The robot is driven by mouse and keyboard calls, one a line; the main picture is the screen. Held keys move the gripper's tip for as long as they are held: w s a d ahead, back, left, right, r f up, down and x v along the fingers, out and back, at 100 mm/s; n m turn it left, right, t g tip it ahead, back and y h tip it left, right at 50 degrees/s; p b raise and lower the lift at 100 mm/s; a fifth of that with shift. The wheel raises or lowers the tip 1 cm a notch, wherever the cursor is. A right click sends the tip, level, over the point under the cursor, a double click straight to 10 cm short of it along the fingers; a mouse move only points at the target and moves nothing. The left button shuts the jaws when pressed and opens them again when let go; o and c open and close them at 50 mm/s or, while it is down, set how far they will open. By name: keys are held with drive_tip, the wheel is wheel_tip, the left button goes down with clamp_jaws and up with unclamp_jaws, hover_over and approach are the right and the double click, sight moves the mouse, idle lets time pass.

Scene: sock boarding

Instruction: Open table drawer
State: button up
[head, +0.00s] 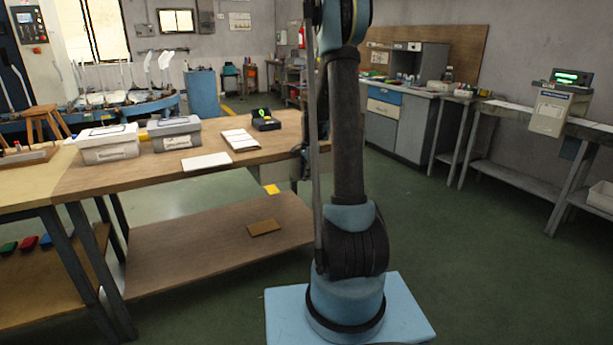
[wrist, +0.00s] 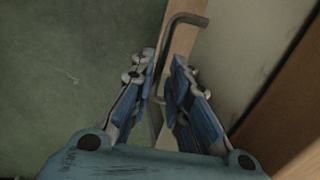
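In the wrist view a dark metal bar handle (wrist: 184,18) with a bent end stands out from a narrow wood-coloured face (wrist: 181,45), which looks like the drawer front. My gripper (wrist: 164,65) is open, with its two blue fingers apart. The handle's lower part runs down between the fingers. I cannot tell whether either finger touches it. In the head view the wooden table (head: 190,167) stands left of my arm.
Two lidded grey boxes (head: 108,148) (head: 175,138), papers (head: 240,139) and a small black device (head: 265,120) are on the table. A lower shelf (head: 200,240) holds a brown piece (head: 263,227). The green floor (head: 480,260) at right is clear.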

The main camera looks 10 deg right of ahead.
clamp_jaws()
drive_tip(key=s+d, duration=0.3)
drive_tip(key=s, duration=0.7)
drive_tip(key=s+d, duration=0.3)
drive_tip(key=s, duration=0.7)
drive_tip(key=shift+s+d, duration=0.35)
drive_tip(key=shift+s, duration=0.05)
drive_tip(key=o, duration=0.6)
unclamp_jaws()
wheel_tip(320, 180, up, 12)
drive_tip(key=s, duration=0.2)
drive_tip(key=shift+d+f, duration=0.15)
drive_tip(key=shift+d, duration=0.2)
